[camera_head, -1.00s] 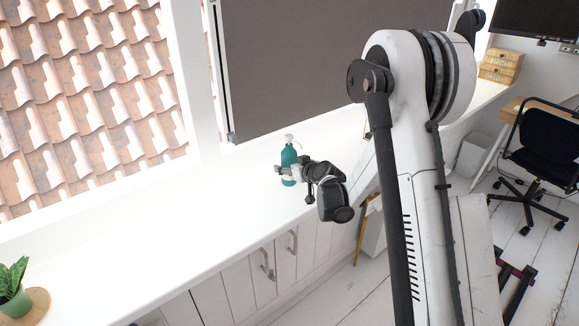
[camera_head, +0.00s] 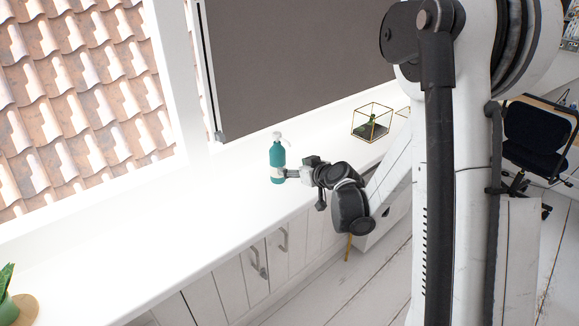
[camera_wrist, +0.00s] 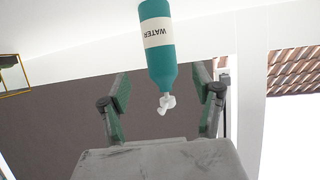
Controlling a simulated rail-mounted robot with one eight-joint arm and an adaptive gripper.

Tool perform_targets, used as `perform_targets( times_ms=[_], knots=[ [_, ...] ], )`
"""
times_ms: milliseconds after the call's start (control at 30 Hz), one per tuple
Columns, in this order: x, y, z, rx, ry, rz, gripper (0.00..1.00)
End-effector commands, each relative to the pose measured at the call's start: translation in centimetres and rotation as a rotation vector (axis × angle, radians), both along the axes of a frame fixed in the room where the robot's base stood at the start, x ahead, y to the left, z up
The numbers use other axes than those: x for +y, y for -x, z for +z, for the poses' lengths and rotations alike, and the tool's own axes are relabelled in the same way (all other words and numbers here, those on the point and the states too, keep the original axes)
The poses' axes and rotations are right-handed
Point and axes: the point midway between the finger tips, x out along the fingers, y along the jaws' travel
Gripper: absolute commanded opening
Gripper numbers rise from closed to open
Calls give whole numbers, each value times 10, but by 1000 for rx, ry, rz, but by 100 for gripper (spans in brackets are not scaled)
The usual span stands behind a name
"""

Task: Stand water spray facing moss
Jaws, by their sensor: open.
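The water spray (camera_head: 277,163) is a teal bottle with a white nozzle and a pale label, upright on the white counter. In the head view its nozzle points right. My gripper (camera_head: 287,174) is at the bottle's right side, low near the label. In the wrist view, the bottle (camera_wrist: 158,62) appears upside down, between and beyond the spread fingers of my gripper (camera_wrist: 161,85), with a gap on each side. Its label reads WATER. A gold-edged glass case (camera_head: 372,122) with something dark green inside, possibly the moss (camera_head: 369,130), stands farther right on the counter.
A potted plant (camera_head: 6,300) on a round wooden board stands at the counter's near left. The white counter (camera_head: 170,235) between it and the bottle is clear. A grey blind (camera_head: 290,60) hangs behind the bottle. Cabinet doors with handles are below the front edge.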

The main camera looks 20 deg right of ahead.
Motion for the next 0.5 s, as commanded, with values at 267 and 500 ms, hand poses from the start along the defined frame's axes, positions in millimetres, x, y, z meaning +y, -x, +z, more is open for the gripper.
perform_targets(
  times_ms=[267,500],
  knots=[
    [9,19,22,38,-1,6,62],
    [31,61,63,137,-4,7,62]
  ],
)
